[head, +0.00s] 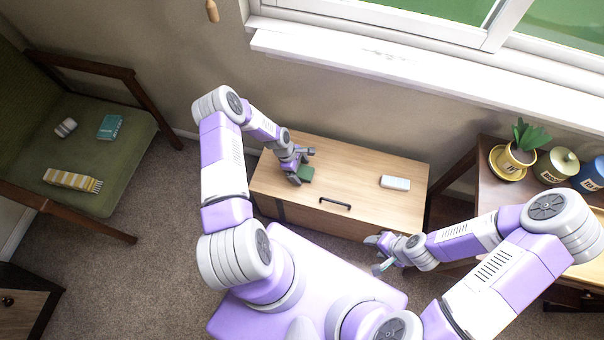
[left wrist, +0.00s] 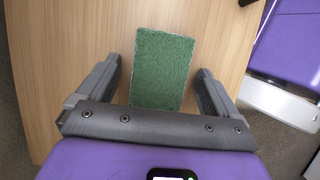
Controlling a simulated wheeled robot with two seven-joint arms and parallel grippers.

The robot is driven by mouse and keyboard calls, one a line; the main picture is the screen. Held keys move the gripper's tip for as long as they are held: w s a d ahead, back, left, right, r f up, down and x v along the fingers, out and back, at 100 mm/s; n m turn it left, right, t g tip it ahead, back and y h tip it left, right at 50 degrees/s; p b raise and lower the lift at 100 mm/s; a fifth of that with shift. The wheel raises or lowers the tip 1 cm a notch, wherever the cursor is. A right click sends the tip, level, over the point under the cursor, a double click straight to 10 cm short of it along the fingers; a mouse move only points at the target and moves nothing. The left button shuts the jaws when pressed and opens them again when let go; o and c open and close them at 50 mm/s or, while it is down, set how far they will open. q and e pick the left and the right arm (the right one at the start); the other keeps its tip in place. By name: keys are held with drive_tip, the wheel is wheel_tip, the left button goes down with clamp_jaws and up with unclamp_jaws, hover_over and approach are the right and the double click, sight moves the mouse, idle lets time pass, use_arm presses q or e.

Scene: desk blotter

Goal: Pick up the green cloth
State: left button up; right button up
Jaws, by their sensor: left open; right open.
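The green cloth (left wrist: 162,68) lies flat on the wooden chest top, a small textured rectangle. In the head view, a part of the cloth (head: 306,173) shows beside my left gripper (head: 303,165), which is over the left part of the chest. In the left wrist view, my left gripper (left wrist: 157,92) is open, with one finger on each side of the cloth's near part. The cloth's near edge is partly hidden by the gripper's crossbar. My right gripper (head: 374,254) is open and empty, in front of the chest's right side.
The wooden chest (head: 365,158) has a dark handle (head: 335,203) at its front and a white remote-like object (head: 395,182) on its right. A green armchair (head: 98,190) stands at left. A desk (head: 490,190) at right bears a potted plant (head: 516,155) and jars (head: 556,166).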

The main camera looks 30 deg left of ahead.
sight(300, 171)
use_arm(q)
drive_tip(key=shift+f, duration=0.1)
drive_tip(key=c, duration=1)
wheel_tip(300, 171, up, 10)
drive_tip(key=p, duration=0.4)
drive_tip(key=shift+c, duration=0.2)
